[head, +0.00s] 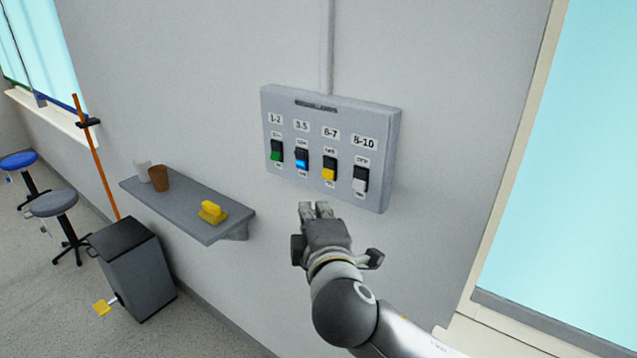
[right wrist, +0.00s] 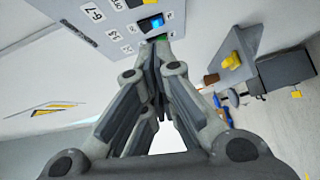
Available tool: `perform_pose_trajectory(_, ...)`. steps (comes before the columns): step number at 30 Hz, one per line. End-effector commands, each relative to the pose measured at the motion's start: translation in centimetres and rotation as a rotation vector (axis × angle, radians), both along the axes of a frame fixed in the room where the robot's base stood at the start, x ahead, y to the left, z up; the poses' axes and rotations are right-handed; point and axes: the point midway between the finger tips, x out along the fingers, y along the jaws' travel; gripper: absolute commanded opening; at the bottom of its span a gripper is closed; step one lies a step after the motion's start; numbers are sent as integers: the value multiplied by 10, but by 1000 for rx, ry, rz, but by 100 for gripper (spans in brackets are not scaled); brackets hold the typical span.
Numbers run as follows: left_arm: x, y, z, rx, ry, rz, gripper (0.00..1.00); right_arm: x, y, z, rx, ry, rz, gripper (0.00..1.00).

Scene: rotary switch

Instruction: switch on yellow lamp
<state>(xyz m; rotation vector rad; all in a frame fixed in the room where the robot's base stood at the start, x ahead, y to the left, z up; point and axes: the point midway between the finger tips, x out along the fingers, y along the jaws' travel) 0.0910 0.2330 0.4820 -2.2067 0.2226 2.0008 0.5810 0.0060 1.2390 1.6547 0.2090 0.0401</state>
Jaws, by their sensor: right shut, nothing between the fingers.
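A grey wall panel (head: 385,120) carries a row of dark rocker switches with coloured lower parts. The yellow switch (head: 329,168) is third from the left, under the label 6-7, and its yellow part looks unlit. The blue switch (head: 301,160) to its left glows; it also shows in the right wrist view (right wrist: 152,23). My right gripper (head: 314,207) is shut and empty, its fingertips just below the panel's lower edge in the head view. In the right wrist view the fingertips (right wrist: 158,48) overlap a green patch near the blue switch; contact cannot be told. My left gripper is not in view.
The green switch (head: 276,152) and white switch (head: 360,180) are at the row's ends. A conduit (head: 327,45) rises above the panel. At left, a shelf (head: 190,212) holds cups and a yellow object (head: 212,212). A bin (head: 138,270) and stools stand beyond.

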Motion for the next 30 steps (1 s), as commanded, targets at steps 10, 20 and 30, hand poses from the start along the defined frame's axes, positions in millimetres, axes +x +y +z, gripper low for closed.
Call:
perform_pose_trajectory(10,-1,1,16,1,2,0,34,41,6,-1,-2,2,-3,0)
perform_pose_trajectory(20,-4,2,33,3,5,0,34,94,15,-7,-1,1,-2,0)
perform_pose_trajectory(30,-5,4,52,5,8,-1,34,127,-6,-14,0,1,-2,0)
